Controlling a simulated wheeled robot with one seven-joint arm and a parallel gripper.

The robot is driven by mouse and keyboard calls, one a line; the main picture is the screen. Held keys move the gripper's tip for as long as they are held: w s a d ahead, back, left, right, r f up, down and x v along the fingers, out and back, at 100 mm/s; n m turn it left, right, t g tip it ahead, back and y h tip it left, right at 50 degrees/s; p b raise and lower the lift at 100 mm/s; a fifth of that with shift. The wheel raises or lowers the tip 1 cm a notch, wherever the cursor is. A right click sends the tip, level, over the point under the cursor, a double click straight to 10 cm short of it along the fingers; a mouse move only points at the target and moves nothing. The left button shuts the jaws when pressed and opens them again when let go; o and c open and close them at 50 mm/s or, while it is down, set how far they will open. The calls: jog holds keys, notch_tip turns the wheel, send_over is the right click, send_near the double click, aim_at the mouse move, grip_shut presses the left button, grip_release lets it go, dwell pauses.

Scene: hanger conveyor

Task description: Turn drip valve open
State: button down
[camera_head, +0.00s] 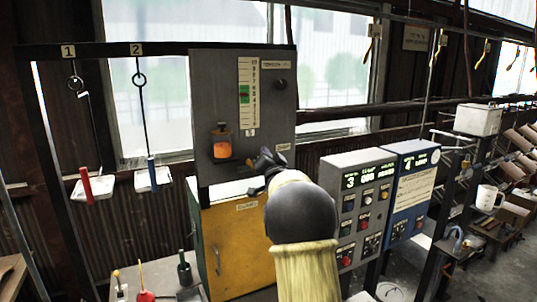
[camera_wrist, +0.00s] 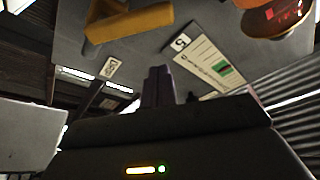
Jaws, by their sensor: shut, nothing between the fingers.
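My gripper (camera_head: 264,160) is shut and empty, its fingers at the lower right of the grey panel (camera_head: 210,85). In the wrist view the shut fingers (camera_wrist: 160,86) stand in the middle, in front of the panel face. A yellow-orange lever-like piece (camera_wrist: 130,22) shows at the top left of that view, apart from the fingers; it may be the drip valve's handle, but I cannot tell. An amber cup (camera_head: 222,148) is mounted on the panel, left of my gripper; it also shows at the wrist view's top right (camera_wrist: 278,18). In the head view my gripper may hide the valve.
A scale with a green band (camera_head: 244,93) and a black knob (camera_head: 280,84) are above my gripper. A yellow cabinet (camera_head: 225,240) is below. Grey (camera_head: 355,205) and blue (camera_head: 409,180) control boxes stand close on the right. Two trays hang at the left.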

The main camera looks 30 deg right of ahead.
jog(key=a+f+p, duration=0.2)
jog(key=f, duration=0.1)
jog(key=shift+w+a, duration=0.1)
jog(key=shift+w, duration=0.3)
jog(key=shift+w+f+n+b, duration=0.15)
jog(key=shift+n+b, duration=0.15)
jog(key=shift+b, duration=0.15)
